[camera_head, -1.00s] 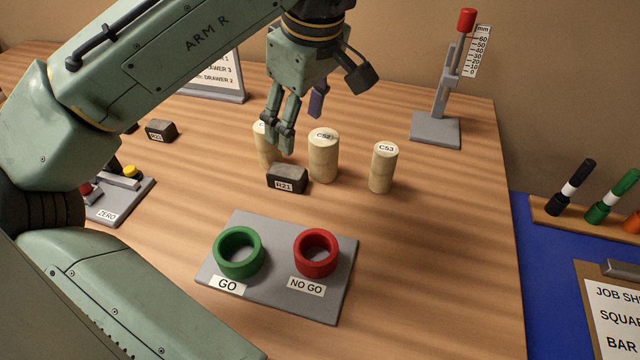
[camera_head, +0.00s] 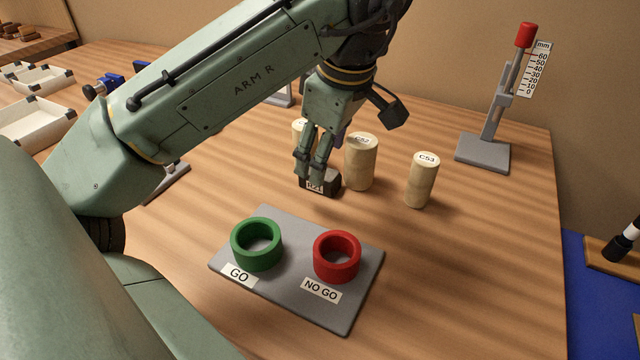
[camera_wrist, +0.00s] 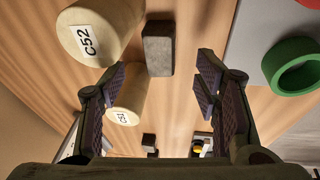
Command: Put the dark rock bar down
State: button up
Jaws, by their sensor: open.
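The dark rock bar (camera_head: 328,184), labelled R21, lies on the wooden table just left of the pale core C52 (camera_head: 361,165). My gripper (camera_head: 310,176) points down at the bar, its fingertips overlapping the bar and part of its label in the head view. In the wrist view my gripper (camera_wrist: 162,75) is open with its fingers wide apart. There the dark bar (camera_wrist: 158,50) lies beyond the fingertips, roughly in line with the gap, with nothing gripped. I cannot tell whether a finger touches it.
Core C53 (camera_head: 422,181) stands to the right; core C51 (camera_wrist: 128,100) stands close by. A grey plate (camera_head: 290,302) with a green GO ring (camera_head: 256,246) and a red NO GO ring (camera_head: 337,258) lies in front. A height gauge (camera_head: 486,152) stands at the back right.

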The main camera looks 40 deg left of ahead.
aim_at(332, 184)
jog(key=b+x, duration=0.4)
jog(key=x, duration=0.1)
jog(key=shift+r, duration=0.1)
jog(key=shift+c, duration=0.6)
jog(key=c, duration=1.2)
grip_shut()
jog(key=shift+r+p, duration=0.1)
jog(key=shift+p, duration=0.2)
